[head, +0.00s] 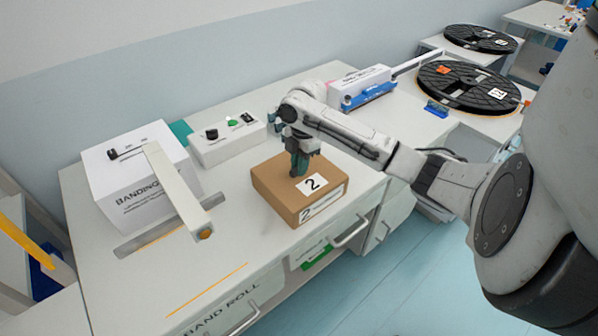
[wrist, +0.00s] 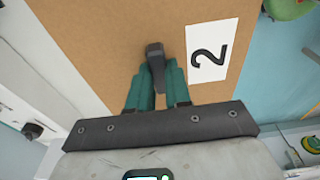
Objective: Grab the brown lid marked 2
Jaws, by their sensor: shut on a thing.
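The brown lid marked 2 (head: 285,175) is the top of a brown cardboard box (head: 322,213) on the white workbench. A white label with a 2 lies on the lid, and another 2 is on the box's front side. My gripper (head: 300,170) points down onto the lid beside the label. In the wrist view the brown lid (wrist: 100,40) fills most of the picture. The teal fingers of my gripper (wrist: 155,65) are closed together around a small dark tab at the lid's middle, left of the label.
A white banding machine (head: 140,175) with a raised arm stands at the left of the bench (head: 110,270). A control box with a green button (head: 228,140) is behind the brown box. Black reels (head: 468,88) lie at the right. The bench's front left is clear.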

